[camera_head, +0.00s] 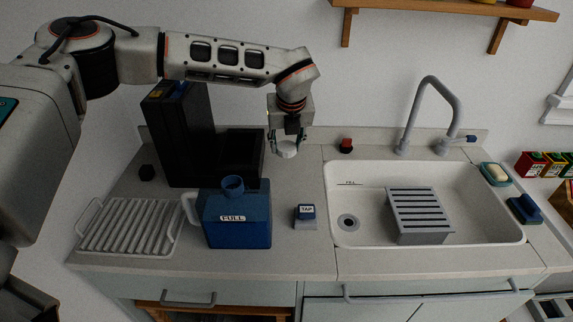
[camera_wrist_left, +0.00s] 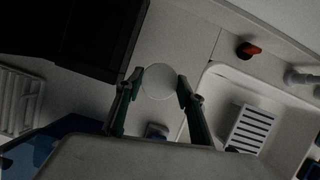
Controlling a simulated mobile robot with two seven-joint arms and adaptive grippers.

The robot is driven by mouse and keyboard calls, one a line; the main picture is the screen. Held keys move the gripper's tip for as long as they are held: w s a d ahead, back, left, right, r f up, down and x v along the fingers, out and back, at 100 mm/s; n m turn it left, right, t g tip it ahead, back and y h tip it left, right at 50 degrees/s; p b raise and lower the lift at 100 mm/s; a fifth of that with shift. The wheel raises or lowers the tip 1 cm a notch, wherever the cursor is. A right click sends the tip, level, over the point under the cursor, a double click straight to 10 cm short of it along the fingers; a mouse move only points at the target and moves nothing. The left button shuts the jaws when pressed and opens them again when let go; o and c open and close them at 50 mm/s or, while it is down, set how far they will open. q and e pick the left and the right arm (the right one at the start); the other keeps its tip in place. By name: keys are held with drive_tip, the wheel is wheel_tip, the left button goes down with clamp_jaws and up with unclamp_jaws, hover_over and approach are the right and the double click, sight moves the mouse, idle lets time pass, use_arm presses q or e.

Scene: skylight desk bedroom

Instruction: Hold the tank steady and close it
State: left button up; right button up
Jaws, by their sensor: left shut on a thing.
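The blue tank (camera_head: 238,218) stands upright on the counter left of the sink, with a FULL label on its front and a pale handle on its left side. Its round blue neck (camera_head: 232,187) points up with no lid on it. My left gripper (camera_head: 287,143) is shut on a white round cap (camera_head: 287,150) and holds it above the counter, behind and to the right of the tank. In the left wrist view the cap (camera_wrist_left: 158,80) sits between the two fingertips (camera_wrist_left: 159,91). No gripper touches the tank. My right gripper is not seen.
A black machine (camera_head: 182,140) stands behind the tank. A ribbed white drying rack (camera_head: 128,228) lies left of it. A small block marked TAP (camera_head: 306,212) sits to its right. The sink (camera_head: 345,200) holds a grey slotted crate (camera_head: 418,217); a curved faucet (camera_head: 427,85) rises behind.

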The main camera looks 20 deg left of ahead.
use_arm(q)
wheel_tip(320, 180, up, 9)
drive_tip(key=shift+r+b, duration=0.15)
drive_tip(key=shift+b, duration=0.15)
drive_tip(key=n+g, duration=0.8)
drive_tip(key=n, duration=1.8)
hover_over(235, 178)
drive_tip(key=shift+w+r, duration=0.35)
drive_tip(key=shift+w, duration=0.1)
drive_tip(key=shift+s+r+n+g+h, duration=0.25)
drive_tip(key=shift+s+n, duration=0.2)
drive_tip(key=shift+n, duration=0.35)
